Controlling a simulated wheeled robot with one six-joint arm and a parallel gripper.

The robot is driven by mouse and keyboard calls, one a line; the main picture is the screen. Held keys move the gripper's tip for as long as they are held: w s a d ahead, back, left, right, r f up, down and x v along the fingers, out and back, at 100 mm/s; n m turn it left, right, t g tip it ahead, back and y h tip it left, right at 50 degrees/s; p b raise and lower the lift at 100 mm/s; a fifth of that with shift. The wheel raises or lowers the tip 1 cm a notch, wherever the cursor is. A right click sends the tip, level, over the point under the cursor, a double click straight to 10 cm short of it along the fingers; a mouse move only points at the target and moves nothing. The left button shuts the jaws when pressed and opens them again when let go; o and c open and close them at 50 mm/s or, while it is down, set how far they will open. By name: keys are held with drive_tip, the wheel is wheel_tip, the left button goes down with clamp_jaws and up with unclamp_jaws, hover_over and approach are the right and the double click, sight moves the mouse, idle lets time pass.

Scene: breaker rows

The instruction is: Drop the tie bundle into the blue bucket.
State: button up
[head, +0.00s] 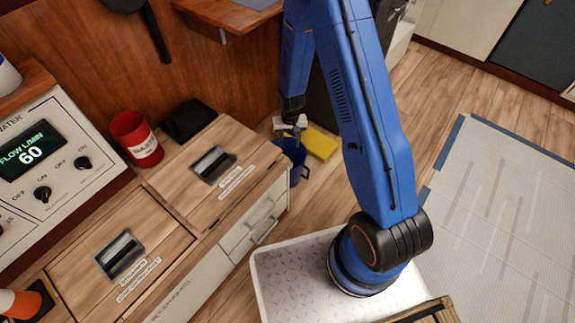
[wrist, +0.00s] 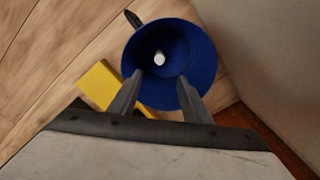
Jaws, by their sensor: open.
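The blue bucket (wrist: 199,45) stands on the wooden floor and shows from above in the wrist view. In the head view the blue bucket (head: 296,172) is partly hidden behind the cabinet corner and my gripper. A small whitish thing (wrist: 160,59), likely the tie bundle seen end-on, shows inside the bucket's opening. It is apart from my fingers. My gripper (wrist: 161,92) points down over the bucket with its fingers spread and nothing between the tips. It also shows in the head view (head: 290,132).
A yellow block-like thing (wrist: 101,85) lies on the floor beside the bucket. A wooden-topped cabinet (head: 195,140) stands left of the bucket, with a red cup (head: 137,140) and a black item (head: 188,120) on it. A control panel (head: 45,165) is at far left. Floor at right is open.

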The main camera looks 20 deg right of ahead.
wheel_tip(320, 180, up, 16)
idle(0.6)
idle(0.4)
